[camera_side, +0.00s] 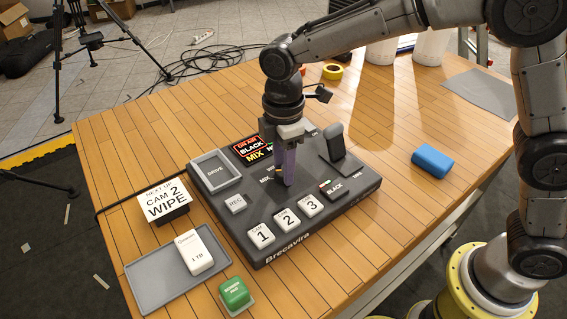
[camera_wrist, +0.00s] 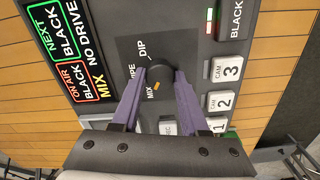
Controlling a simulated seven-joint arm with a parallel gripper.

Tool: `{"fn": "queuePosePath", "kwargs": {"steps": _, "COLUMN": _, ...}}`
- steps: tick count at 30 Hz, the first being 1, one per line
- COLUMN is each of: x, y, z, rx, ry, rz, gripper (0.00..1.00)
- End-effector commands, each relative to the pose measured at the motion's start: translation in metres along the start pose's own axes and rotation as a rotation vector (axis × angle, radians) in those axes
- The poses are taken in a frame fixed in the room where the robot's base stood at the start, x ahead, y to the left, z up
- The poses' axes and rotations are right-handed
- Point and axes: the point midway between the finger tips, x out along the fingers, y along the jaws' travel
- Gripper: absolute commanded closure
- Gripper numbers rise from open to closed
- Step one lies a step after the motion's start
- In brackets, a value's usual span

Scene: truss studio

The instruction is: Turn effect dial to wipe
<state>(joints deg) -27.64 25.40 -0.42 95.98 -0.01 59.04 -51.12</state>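The effect dial (camera_wrist: 160,77) is a round black knob on the dark switcher panel (camera_side: 242,222). In the wrist view its orange mark points at the MIX label (camera_wrist: 150,91). The WIPE label (camera_wrist: 132,73) is partly hidden by a finger, and DIP (camera_wrist: 142,48) is readable. My gripper (camera_wrist: 161,73) has one purple finger on each side of the dial, with the tips close against its edges. I cannot tell whether they touch it. In the side view my gripper (camera_side: 288,183) points down over the panel and hides the dial. The panel screen (camera_side: 252,149) reads ON AIR BLACK, MIX.
A card (camera_side: 166,201) reads NEXT UP, CAM 2, WIPE. The panel has numbered camera buttons (camera_side: 286,219), a REC button (camera_side: 236,204), an upright lever (camera_side: 334,141) and an empty drive bay (camera_side: 216,172). A tray (camera_side: 150,268) holds a white drive (camera_side: 194,251). A blue block (camera_side: 431,161) lies right.

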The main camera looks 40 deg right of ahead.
Motion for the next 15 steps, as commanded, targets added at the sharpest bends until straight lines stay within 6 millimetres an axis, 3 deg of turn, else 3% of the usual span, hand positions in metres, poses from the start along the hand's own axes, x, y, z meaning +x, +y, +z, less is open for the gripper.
{"fn": "queuePosePath", "kwargs": {"steps": 1, "x": -0.0002, "y": 0.0, "z": 0.0, "rx": 0.0, "ry": 0.0, "rz": 0.0, "gripper": 0.69}}
{"fn": "queuePosePath", "kwargs": {"steps": 6, "x": -0.0004, "y": 0.0, "z": -0.0001, "rx": 0.0, "ry": 0.0, "rz": 0.0, "gripper": 1.0}}
{"fn": "queuePosePath", "kwargs": {"steps": 15, "x": -0.0007, "y": 0.0, "z": -0.0001, "rx": 0.02, "ry": 0.0, "rz": 0.0, "gripper": 1.0}}
